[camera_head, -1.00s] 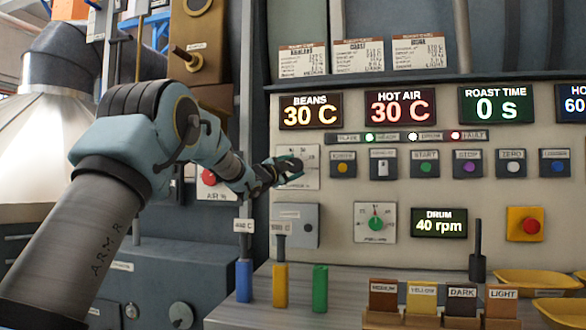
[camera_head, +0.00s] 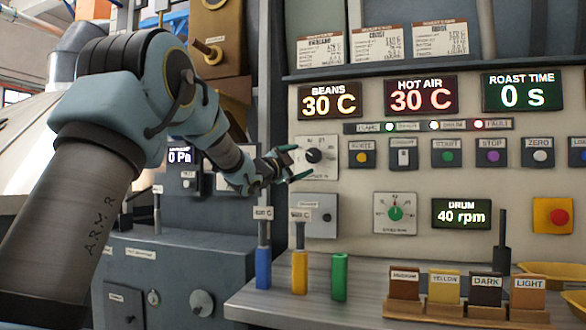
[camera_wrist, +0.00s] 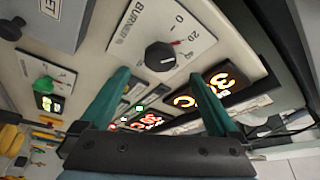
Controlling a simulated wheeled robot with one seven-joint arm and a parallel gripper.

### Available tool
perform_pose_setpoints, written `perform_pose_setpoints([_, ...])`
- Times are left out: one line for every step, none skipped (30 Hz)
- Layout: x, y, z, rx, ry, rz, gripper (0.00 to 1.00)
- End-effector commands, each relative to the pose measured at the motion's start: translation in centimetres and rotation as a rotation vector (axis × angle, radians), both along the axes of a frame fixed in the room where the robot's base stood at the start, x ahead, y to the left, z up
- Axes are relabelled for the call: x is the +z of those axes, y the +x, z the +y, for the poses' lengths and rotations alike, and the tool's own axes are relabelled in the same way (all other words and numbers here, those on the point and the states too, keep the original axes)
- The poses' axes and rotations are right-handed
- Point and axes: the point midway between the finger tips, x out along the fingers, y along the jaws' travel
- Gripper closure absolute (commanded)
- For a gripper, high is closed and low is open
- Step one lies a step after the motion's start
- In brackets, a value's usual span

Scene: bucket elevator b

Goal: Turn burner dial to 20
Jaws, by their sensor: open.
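The burner dial (camera_head: 314,156) is a round black knob on a white plate at the upper left of the control panel. In the wrist view the knob (camera_wrist: 160,56) sits beneath the BURNER label, with 0 and 20 marks nearby. A small red mark shows at the knob's edge on the side of these numbers; the exact setting is hard to read. My gripper (camera_head: 296,162) is open and empty, just left of the dial in the head view. In the wrist view its green fingers (camera_wrist: 163,80) are spread, with the knob beyond the gap, apparently untouched.
Lit displays (camera_head: 331,102) sit above the dial, and a row of buttons (camera_head: 447,152) is to its right. The green drum dial (camera_head: 395,212) is below right. Upright levers (camera_head: 299,270) with coloured handles and a wooden sample rack (camera_head: 460,311) stand below.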

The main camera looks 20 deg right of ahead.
Motion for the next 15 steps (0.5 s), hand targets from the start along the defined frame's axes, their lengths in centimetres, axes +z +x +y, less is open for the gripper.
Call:
perform_pose_setpoints([-0.4, -0.4, 0.8, 0.002, 0.001, 0.001, 0.04])
perform_pose_setpoints([-0.5, -0.7, 1.3, 0.001, 0.000, 0.000, 0.04])
perform_pose_setpoints([-0.5, -0.9, 1.8, 0.002, 0.000, -0.001, 0.04])
perform_pose_setpoints([-0.6, -1.1, 2.1, 0.001, 0.000, 0.000, 0.04])
perform_pose_setpoints([-0.7, -1.2, 2.4, 0.001, 0.000, 0.000, 0.04])
perform_pose_setpoints([-0.7, -1.4, 2.8, 0.002, 0.001, 0.001, 0.04])
perform_pose_setpoints([-0.8, -1.5, 3.0, 0.002, 0.001, 0.001, 0.04])
perform_pose_setpoints([-0.8, -1.6, 3.1, 0.002, 0.001, 0.001, 0.04])
perform_pose_setpoints([-0.8, -1.7, 3.3, 0.001, 0.000, 0.000, 0.04])
perform_pose_setpoints([-0.8, -1.7, 3.3, 0.001, 0.000, 0.000, 0.04])
perform_pose_setpoints([-0.8, -1.7, 3.4, 0.001, 0.000, 0.001, 0.04])
perform_pose_setpoints([-0.8, -1.8, 3.4, 0.000, 0.000, 0.001, 0.04])
perform_pose_setpoints([-0.8, -1.8, 3.4, 0.000, 0.000, 0.001, 0.04])
perform_pose_setpoints([-0.8, -1.8, 3.4, 0.000, 0.000, 0.001, 0.04])
perform_pose_setpoints([-0.8, -1.8, 3.4, 0.000, 0.000, 0.001, 0.04])
